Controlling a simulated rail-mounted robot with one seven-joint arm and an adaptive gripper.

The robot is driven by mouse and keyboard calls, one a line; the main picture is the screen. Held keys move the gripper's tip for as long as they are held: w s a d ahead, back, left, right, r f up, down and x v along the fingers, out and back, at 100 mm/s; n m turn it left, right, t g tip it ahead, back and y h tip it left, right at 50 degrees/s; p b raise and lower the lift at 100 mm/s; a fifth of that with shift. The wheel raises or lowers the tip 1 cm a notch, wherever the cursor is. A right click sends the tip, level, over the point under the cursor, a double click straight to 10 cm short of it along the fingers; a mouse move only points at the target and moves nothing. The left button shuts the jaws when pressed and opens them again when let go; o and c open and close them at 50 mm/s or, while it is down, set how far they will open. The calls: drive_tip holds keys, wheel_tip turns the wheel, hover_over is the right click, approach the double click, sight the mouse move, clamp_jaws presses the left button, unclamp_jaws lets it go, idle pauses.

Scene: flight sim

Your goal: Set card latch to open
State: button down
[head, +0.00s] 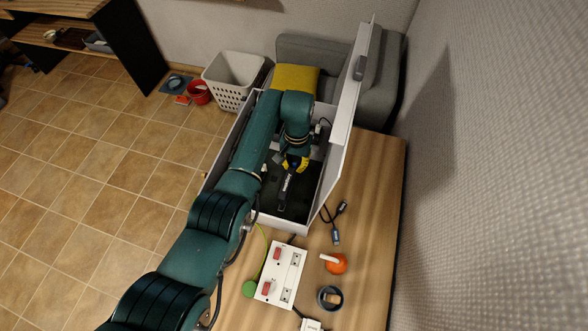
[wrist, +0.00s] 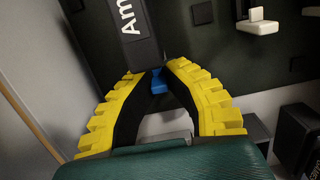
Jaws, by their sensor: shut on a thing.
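My gripper (head: 293,163) reaches down into an open white case (head: 280,226) on the wooden table. In the wrist view its yellow, black-lined fingers (wrist: 154,75) close in around a small blue piece (wrist: 158,84), which shows between the fingertips. I cannot tell for sure that this is the card latch. A dark grey bar with white letters (wrist: 127,35) lies just beyond the fingertips; it also shows in the head view (head: 286,188). A pale grey part (wrist: 166,125) shows between the fingers. My wrist hides part of the case's inside in the head view.
The case's tall white lid (head: 348,115) stands up on the right. In front of the case are a white switch panel (head: 280,273) with red switches, an orange object (head: 337,263), a dark round holder (head: 329,297) and loose cables (head: 337,222). The table's right side is clear.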

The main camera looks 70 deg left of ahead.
drive_tip(key=shift+w+a+f+g+h+b, duration=0.25)
drive_tip(key=shift+f+h+b, duration=0.2)
drive_tip(key=shift+b, duration=1.8)
drive_tip(key=shift+a+f+g+h+b, duration=0.1)
drive_tip(key=shift+f+g+h+b, duration=0.3)
drive_tip(key=shift+b, duration=1.8)
drive_tip(key=b, duration=0.3)
drive_tip(key=shift+r+h+b, duration=0.1)
drive_tip(key=shift+h+b, duration=0.15)
drive_tip(key=shift+b, duration=0.7)
drive_tip(key=shift+r+b, duration=0.15)
drive_tip(key=shift+b, duration=0.35)
drive_tip(key=shift+r+g, duration=0.25)
drive_tip(key=shift+r, duration=0.25)
drive_tip(key=c, duration=1.1)
unclamp_jaws()
drive_tip(key=shift+o, duration=0.2)
drive_tip(key=shift+r, duration=0.15)
